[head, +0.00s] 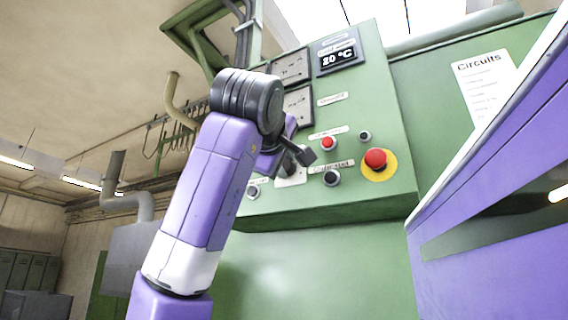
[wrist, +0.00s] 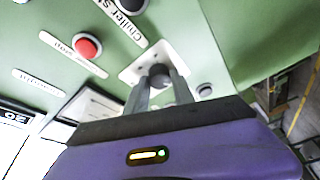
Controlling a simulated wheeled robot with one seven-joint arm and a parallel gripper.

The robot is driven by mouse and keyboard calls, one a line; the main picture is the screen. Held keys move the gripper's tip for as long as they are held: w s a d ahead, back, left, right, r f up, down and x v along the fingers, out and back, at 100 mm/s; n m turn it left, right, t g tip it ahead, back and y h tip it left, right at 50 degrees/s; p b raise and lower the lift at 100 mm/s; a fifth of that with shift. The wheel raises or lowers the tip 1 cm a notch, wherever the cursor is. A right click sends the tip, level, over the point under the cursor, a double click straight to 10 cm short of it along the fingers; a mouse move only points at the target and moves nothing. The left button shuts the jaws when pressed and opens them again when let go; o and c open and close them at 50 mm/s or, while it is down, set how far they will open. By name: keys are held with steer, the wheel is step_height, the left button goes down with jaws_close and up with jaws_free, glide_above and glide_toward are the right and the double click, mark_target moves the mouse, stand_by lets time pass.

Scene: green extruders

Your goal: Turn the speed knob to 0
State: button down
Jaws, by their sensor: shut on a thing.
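The speed knob (wrist: 159,72) is a dark round knob on a white plate (wrist: 176,58) on the green panel. In the wrist view my gripper (wrist: 158,78) has one finger on each side of the knob and is shut on it. In the head view my gripper (head: 299,157) is at the lower part of the panel, over the white plate (head: 292,181). The knob is hidden there by my gripper and arm. I cannot read the knob's setting or scale marks.
The green control panel (head: 375,100) carries a red button (head: 327,143), a dark knob (head: 332,178) and a large red button on a yellow disc (head: 376,159) to the right. A display (head: 337,58) reads 20 °C. A small dark button (wrist: 204,89) sits close beside the plate.

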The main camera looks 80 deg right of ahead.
steer(key=c, duration=1.1)
jaws_free()
steer(key=a, duration=0.2)
steer(key=a+b, duration=0.1)
steer(key=a, duration=0.2)
steer(key=a+b, duration=0.1)
steer(key=a, duration=0.1)
steer(key=shift+s+a+f, duration=0.25)
steer(key=shift+a+f, duration=0.15)
